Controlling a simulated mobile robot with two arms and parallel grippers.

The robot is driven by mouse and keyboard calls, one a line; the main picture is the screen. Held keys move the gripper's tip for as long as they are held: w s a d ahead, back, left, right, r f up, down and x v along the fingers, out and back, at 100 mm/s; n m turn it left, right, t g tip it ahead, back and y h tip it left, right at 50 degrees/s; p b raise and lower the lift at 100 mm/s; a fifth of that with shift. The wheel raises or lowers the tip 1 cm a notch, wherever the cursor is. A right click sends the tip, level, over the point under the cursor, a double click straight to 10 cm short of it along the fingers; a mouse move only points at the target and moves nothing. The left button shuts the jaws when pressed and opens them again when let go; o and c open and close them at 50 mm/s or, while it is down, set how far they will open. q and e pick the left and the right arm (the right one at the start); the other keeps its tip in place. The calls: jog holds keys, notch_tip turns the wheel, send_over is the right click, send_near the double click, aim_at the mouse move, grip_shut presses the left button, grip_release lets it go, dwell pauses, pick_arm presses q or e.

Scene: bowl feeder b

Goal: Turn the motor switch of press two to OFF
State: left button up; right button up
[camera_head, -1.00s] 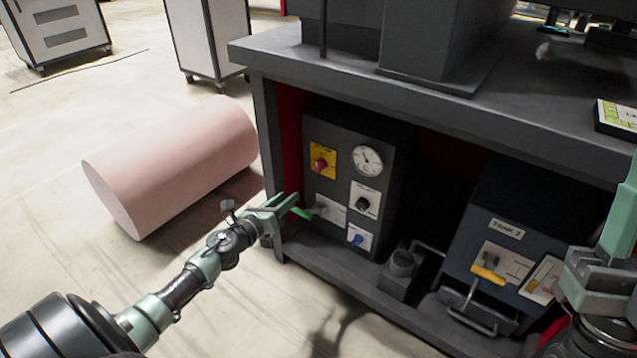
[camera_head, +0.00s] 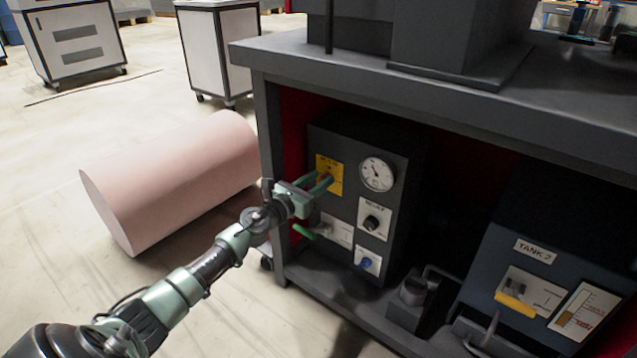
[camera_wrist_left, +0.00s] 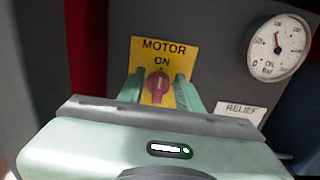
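The motor switch (camera_wrist_left: 158,83) is a red knob on a yellow plate (camera_wrist_left: 165,52) marked MOTOR, with ON above the knob. Its light mark stands upright, towards ON. The yellow plate also shows in the head view (camera_head: 329,168), where my gripper partly covers the knob. My left gripper (camera_head: 318,184) is at the plate. In the left wrist view its two green fingers (camera_wrist_left: 158,88) are open, one on each side of the knob, with yellow showing between knob and fingers. My right gripper is out of view.
The grey control box (camera_head: 397,215) also carries an oil gauge (camera_head: 377,174), a black relief knob (camera_head: 371,222), a blue knob (camera_head: 366,262) and a green-handled lever (camera_head: 304,232). The bench top (camera_head: 450,85) overhangs it. A tank 2 unit (camera_head: 520,270) stands right. A pink cylinder (camera_head: 175,180) lies left.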

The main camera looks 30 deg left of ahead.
pick_arm(q)
jog(key=shift+w, duration=0.1)
grip_shut()
